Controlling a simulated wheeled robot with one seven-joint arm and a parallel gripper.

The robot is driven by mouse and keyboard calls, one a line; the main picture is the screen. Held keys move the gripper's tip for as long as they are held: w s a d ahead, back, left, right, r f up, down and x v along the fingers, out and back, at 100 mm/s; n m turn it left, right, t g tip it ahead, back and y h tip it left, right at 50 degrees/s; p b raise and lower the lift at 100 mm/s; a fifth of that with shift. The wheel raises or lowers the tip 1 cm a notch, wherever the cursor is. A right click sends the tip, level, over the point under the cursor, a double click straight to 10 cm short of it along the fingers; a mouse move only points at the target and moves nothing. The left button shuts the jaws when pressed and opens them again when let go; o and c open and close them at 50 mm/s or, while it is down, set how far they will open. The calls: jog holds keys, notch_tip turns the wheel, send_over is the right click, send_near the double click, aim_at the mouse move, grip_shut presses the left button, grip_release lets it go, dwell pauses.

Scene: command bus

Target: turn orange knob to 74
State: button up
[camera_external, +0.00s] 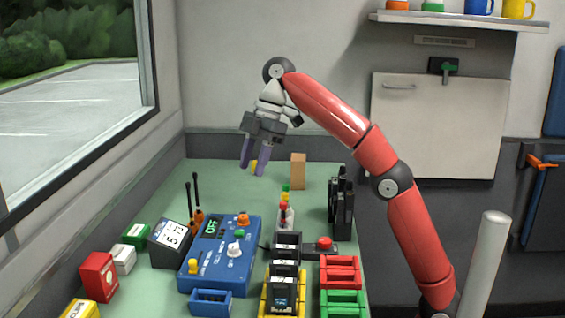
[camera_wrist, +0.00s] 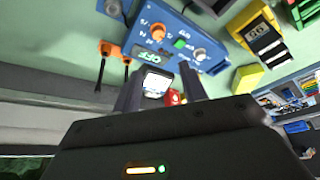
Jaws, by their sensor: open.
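The orange knob (camera_external: 244,219) sits at the upper right of the blue control box (camera_external: 216,275), which lies on the green table. A small display (camera_external: 212,226) on the box seems to read OFF. A white knob (camera_external: 234,249) and a green button (camera_external: 239,234) are on the same face. My gripper (camera_external: 252,169) is open and empty, well above the table and apart from the knob, towards the back. The display shows OFF (camera_wrist: 142,57).
Two black sticks with orange bases (camera_external: 198,215) stand behind the box. A screen showing a 5 (camera_external: 171,237) is at its left. Black blocks in a yellow holder (camera_external: 264,303), a red button (camera_external: 324,243) and red and green racks are at right. A wooden block (camera_external: 298,171) stands at the back.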

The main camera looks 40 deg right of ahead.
send_near(244, 216)
jog(key=b+x, duration=0.2)
jog(key=x, duration=0.6)
jog(key=shift+d+f, duration=0.1)
jog(key=shift+w, duration=0.1)
jog(key=shift+c, duration=0.4)
grip_shut()
